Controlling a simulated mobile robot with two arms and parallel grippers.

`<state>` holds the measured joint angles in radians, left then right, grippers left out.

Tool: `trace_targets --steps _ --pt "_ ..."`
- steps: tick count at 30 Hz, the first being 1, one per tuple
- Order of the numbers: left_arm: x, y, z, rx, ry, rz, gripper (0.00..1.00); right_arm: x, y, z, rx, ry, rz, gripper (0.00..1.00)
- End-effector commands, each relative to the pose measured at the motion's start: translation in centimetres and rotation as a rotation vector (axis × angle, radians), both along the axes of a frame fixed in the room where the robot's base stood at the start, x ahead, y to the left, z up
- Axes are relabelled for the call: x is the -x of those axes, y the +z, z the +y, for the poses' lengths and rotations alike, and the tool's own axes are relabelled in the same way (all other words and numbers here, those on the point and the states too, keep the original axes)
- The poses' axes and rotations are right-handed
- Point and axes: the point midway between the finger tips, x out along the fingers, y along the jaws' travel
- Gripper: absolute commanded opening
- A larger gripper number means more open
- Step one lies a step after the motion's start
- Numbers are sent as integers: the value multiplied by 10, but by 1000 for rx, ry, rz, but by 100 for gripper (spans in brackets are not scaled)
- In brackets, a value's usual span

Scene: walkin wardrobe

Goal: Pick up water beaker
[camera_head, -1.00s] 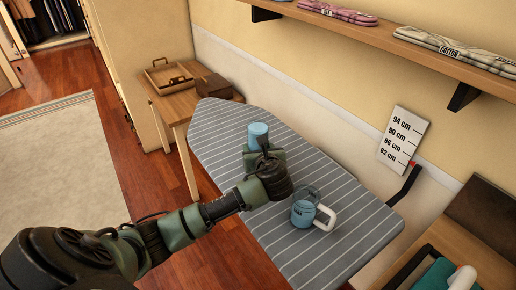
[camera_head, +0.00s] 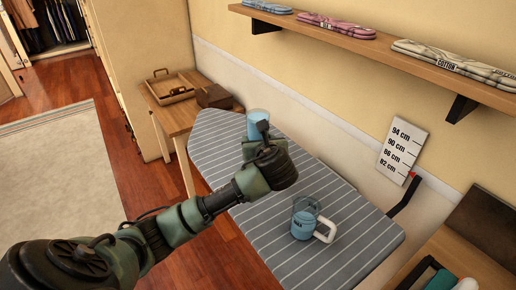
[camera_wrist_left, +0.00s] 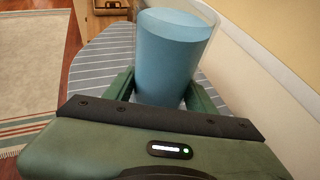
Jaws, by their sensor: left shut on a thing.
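A clear beaker with blue contents (camera_head: 258,121) is held by my left gripper (camera_head: 256,142) over the far part of the striped ironing board (camera_head: 330,190). In the left wrist view the same beaker (camera_wrist_left: 175,50) stands between the two green fingers (camera_wrist_left: 158,92), which are shut on its sides. Its base is hidden by the gripper. My right gripper is not in view.
A wooden side table (camera_head: 170,118) with a tray (camera_head: 168,92) and a brown box (camera_head: 215,96) stands beyond the board. A wall shelf (camera_head: 340,32) holds folded clothes. A height sign (camera_head: 400,150) leans by the wall. The board's middle is clear.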

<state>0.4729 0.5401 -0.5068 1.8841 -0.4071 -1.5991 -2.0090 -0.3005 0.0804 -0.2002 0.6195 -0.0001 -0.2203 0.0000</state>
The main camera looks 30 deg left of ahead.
Motion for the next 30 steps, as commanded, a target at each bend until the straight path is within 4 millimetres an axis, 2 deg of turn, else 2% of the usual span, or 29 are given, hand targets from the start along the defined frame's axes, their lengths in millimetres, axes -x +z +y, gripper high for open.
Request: trace_targets --steps 1,15,30 --pt "-1 9 1 -2 0 -7 0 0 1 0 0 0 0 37" --pt "-1 62 0 -1 0 -7 0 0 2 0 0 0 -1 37" --pt "0 105 0 -1 0 -6 0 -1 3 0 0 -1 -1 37"
